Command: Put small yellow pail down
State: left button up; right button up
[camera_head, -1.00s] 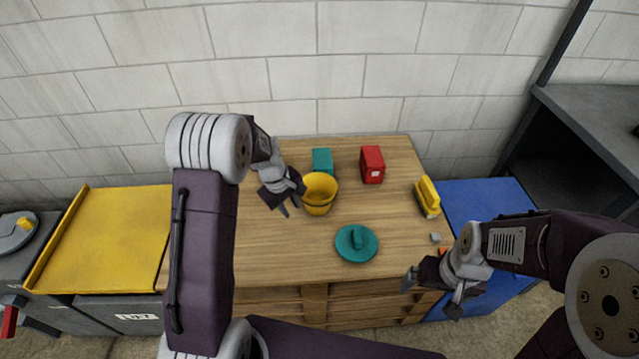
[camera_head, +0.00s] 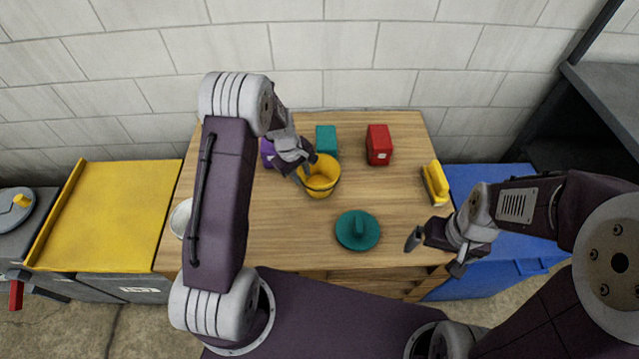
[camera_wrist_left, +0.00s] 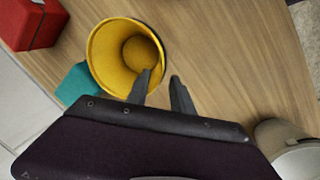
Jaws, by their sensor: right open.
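The small yellow pail (camera_head: 322,184) stands upright on the wooden table, towards its back middle. In the left wrist view the pail (camera_wrist_left: 104,52) shows its open mouth and looks empty. My left gripper (camera_head: 304,165) is at the pail's left rim. In the left wrist view its fingers (camera_wrist_left: 161,75) are apart, one over the pail's mouth just inside the rim and the other outside, with bare wood showing between them. Whether a finger touches the pail I cannot tell. My right gripper (camera_head: 434,256) is open and empty near the table's front right.
A teal block (camera_head: 326,138) and a red block (camera_head: 379,146) stand behind the pail. A teal lid (camera_head: 358,231) lies in front. A yellow-handled brush (camera_head: 435,184) is at right. A white container (camera_head: 181,219) and a purple object (camera_head: 267,153) are at left.

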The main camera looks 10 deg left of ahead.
aim_at(303, 180)
pick_arm(q)
notch_tip(303, 180, down, 3)
jog(key=shift+w+d+r, duration=0.1)
jog(key=shift+w+d, duration=0.05)
jog(key=shift+w+f, duration=0.2)
jog(key=shift+f, duration=0.15)
jog(key=shift+s+r, duration=0.1)
grip_shut()
dwell(0.9)
